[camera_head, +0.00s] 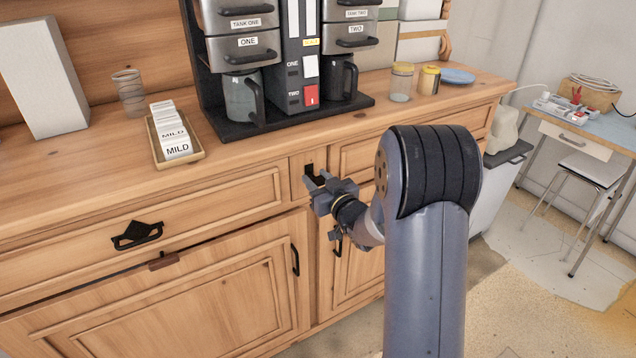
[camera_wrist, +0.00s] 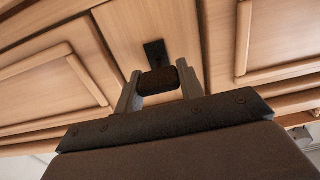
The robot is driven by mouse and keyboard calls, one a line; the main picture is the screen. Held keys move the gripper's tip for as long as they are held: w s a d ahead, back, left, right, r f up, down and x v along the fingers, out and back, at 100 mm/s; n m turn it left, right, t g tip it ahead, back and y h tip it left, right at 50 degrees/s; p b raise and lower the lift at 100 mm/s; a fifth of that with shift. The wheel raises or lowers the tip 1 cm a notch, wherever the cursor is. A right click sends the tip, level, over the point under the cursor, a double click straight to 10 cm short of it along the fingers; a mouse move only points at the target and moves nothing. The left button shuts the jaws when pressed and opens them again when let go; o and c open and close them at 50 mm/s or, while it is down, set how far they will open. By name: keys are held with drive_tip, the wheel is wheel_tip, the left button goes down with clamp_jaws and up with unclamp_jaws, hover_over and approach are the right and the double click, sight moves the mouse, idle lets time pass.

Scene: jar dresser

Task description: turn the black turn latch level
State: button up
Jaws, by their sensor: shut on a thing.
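The black turn latch (camera_head: 308,169) is on the narrow upright strip of the wooden dresser front, between the two drawers. In the head view my gripper mostly hides it. My gripper (camera_head: 315,182) reaches it from the front right. In the wrist view the latch's dark back plate (camera_wrist: 155,53) shows above a dark, thick knob (camera_wrist: 158,81). My gripper (camera_wrist: 158,84) is shut on this knob, one finger on each side. The knob lies across the gap between the fingers. Its exact angle to the dresser is hard to tell.
The dresser top (camera_head: 340,125) holds a black coffee machine (camera_head: 290,60), a tray of MILD packets (camera_head: 172,140), jars (camera_head: 401,82) and a blue plate (camera_head: 457,76). A black drawer pull (camera_head: 137,235), a brown catch (camera_head: 163,261) and a black door handle (camera_head: 295,260) stick out of the front.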

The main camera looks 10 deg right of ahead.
drive_tip(key=o, duration=1)
drive_tip(key=b+v, duration=0.1)
drive_tip(key=v, duration=0.9)
drive_tip(key=shift+s+d, duration=0.15)
drive_tip(key=shift+s, duration=0.2)
drive_tip(key=p+x, duration=0.1)
drive_tip(key=x, duration=1)
drive_tip(key=shift+s, duration=0.1)
drive_tip(key=shift+r+p, duration=0.2)
drive_tip(key=shift+p, duration=0.4)
drive_tip(key=shift+m+p, duration=0.4)
